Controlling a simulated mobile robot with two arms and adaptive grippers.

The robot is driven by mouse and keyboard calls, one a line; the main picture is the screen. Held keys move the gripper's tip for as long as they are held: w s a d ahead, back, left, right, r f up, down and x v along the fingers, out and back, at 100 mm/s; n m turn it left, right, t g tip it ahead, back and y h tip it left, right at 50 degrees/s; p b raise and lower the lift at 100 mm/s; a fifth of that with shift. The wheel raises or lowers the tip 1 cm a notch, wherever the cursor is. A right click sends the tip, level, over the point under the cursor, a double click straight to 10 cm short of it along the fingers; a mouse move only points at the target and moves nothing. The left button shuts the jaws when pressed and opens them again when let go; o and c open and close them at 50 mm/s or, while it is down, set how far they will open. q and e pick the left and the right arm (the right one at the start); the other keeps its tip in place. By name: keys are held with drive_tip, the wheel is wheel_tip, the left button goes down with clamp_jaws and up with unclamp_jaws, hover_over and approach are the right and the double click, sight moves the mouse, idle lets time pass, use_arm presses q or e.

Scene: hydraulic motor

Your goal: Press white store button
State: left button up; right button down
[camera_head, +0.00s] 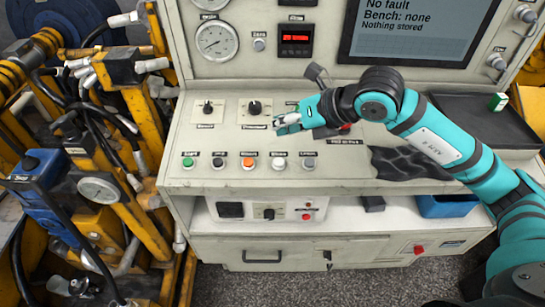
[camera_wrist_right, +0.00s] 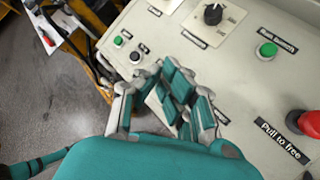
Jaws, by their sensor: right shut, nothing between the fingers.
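The white button (camera_head: 279,163) sits fourth from the left in the button row on the pale sloping panel (camera_head: 345,160) in the head view. My right gripper (camera_head: 280,123) is shut and empty, over the panel behind the button row. In the picture its fingertips are above the white button and apart from it. In the right wrist view my right gripper (camera_wrist_right: 168,97) covers the middle of the panel, and I cannot make out the white button there. My left gripper is not in view.
Green (camera_head: 188,162), black (camera_head: 218,162) and orange (camera_head: 248,163) buttons stand left of the white one, a grey one (camera_head: 309,163) right. A knob (camera_head: 254,107) is behind. A red stop button (camera_wrist_right: 302,122) and dark cloth (camera_head: 408,163) are further right. The screen (camera_head: 415,35) reads "Nothing stored".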

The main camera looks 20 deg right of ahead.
drive_tip(key=b, duration=0.5)
hover_over(280, 161)
wheel_tip(280, 161, down, 8)
drive_tip(key=shift+s+r, duration=0.1)
drive_tip(key=shift+s, duration=0.05)
drive_tip(key=shift+f+b, duration=0.5)
drive_tip(key=shift+b, duration=0.1)
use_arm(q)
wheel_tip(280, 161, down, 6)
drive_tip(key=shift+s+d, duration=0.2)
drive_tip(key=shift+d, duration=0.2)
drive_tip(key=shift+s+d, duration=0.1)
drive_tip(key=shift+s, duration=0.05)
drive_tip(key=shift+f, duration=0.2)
use_arm(e)
drive_tip(key=shift+f, duration=0.1)
use_arm(q)
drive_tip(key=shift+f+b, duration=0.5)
drive_tip(key=shift+b, duration=0.1)
use_arm(e)
drive_tip(key=shift+w+f, duration=0.2)
drive_tip(key=shift+f, duration=0.1)
